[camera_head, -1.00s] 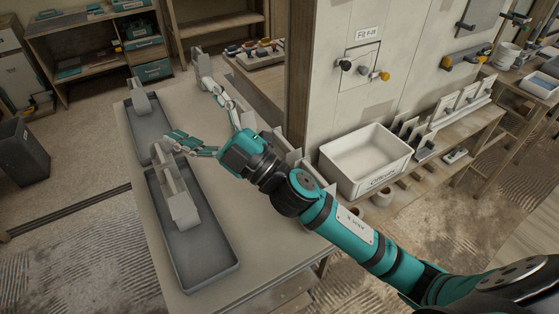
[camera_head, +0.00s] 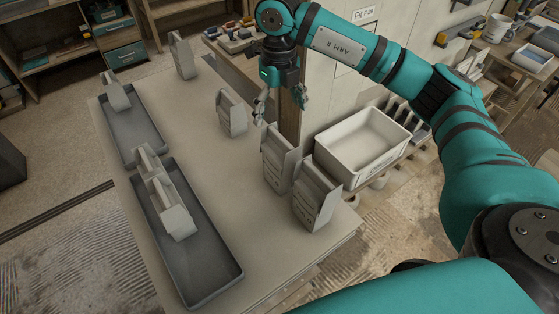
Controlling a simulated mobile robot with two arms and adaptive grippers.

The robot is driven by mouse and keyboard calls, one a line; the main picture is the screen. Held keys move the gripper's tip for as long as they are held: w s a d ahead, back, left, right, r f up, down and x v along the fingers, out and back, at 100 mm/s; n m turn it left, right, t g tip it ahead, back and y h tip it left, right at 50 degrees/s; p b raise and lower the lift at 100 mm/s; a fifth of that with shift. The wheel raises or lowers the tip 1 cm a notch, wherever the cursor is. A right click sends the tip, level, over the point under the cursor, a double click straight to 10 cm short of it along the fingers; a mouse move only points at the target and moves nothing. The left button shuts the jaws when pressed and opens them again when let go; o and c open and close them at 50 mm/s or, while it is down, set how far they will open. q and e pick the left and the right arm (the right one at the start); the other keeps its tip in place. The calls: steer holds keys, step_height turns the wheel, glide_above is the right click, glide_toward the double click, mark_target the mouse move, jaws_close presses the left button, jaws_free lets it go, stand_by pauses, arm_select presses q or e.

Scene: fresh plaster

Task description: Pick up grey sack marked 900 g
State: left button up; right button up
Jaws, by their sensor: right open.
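Several grey sacks stand on the table, and their markings are too small to read, so I cannot tell which is marked 900 g. One sack (camera_head: 182,56) is at the back, one (camera_head: 231,114) in the middle, and two, a left one (camera_head: 278,162) and a right one (camera_head: 317,196), near the right edge. Two more, a rear one (camera_head: 148,163) and a front one (camera_head: 171,207), are in the near tray (camera_head: 208,281); another (camera_head: 116,92) is in the far tray (camera_head: 144,122). My right gripper (camera_head: 281,103) is open and empty, pointing down above the left edge sack. My left gripper is out of view.
A white crate (camera_head: 363,145) stands right of the table, beside the edge sacks. A wooden post (camera_head: 288,118) and the wall panel rise behind my right gripper. The table middle (camera_head: 205,165) is clear.

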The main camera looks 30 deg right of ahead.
mark_target(280, 138)
step_height(280, 138, down, 9)
steer(key=shift+r+p, duration=0.1)
steer(key=shift+p, duration=0.95)
steer(key=shift+d+f+p, duration=0.1)
steer(key=shift+f+p, duration=0.3)
steer(key=shift+f, duration=0.15)
steer(key=f, duration=0.2)
steer(key=f+p, duration=0.1)
steer(key=shift+d+f, duration=0.2)
steer(key=shift+f, duration=0.15)
steer(key=shift+f+p, duration=0.3)
steer(key=shift+f, duration=0.1)
steer(key=shift+c, duration=0.2)
steer(key=c, duration=1.6)
steer(key=shift+w+r, duration=0.1)
steer(key=shift+w, duration=0.05)
steer(key=shift+c, duration=0.8)
steer(key=shift+r, duration=0.15)
